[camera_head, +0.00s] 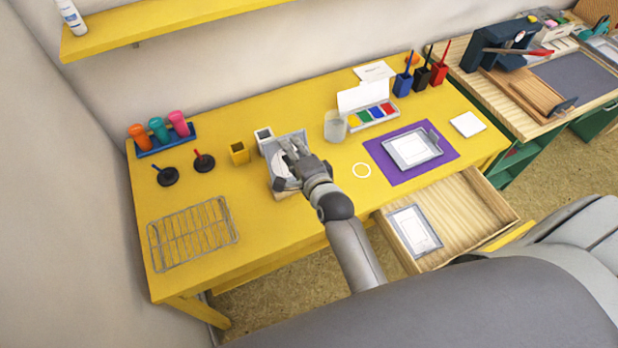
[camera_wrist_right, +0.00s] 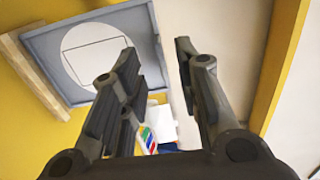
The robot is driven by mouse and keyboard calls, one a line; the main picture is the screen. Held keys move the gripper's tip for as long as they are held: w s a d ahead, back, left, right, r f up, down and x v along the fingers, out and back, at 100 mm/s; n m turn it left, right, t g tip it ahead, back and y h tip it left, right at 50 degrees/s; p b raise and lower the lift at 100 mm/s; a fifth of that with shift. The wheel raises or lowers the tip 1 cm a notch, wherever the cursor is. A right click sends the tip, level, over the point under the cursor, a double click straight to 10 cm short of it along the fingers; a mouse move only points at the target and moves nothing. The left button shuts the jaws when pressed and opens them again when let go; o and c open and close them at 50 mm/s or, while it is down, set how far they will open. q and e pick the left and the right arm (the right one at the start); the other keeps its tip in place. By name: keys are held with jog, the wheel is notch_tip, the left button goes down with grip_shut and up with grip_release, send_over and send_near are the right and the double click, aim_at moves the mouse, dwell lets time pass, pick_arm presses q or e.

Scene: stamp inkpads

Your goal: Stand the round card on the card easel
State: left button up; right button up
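The grey card easel (camera_head: 279,184) stands on the yellow table, left of the middle. In the right wrist view its grey panel (camera_wrist_right: 142,18) carries the white round card (camera_wrist_right: 85,68), which has a thin rectangle outline on it. The card lies flat against the panel; one finger hides part of its edge. My right gripper (camera_head: 291,148) is just over the easel and covers much of it in the head view. In the wrist view the right gripper (camera_wrist_right: 156,48) is open, with nothing between its fingers. My left gripper is not in view.
A glass jar (camera_head: 335,127), an open paint box (camera_head: 372,113) and a purple mat (camera_head: 384,161) are to the right. A wire rack (camera_head: 192,233) is front left. The drawer (camera_head: 470,205) is open.

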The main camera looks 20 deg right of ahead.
jog(key=s, duration=1.1)
jog(key=shift+d, duration=0.2)
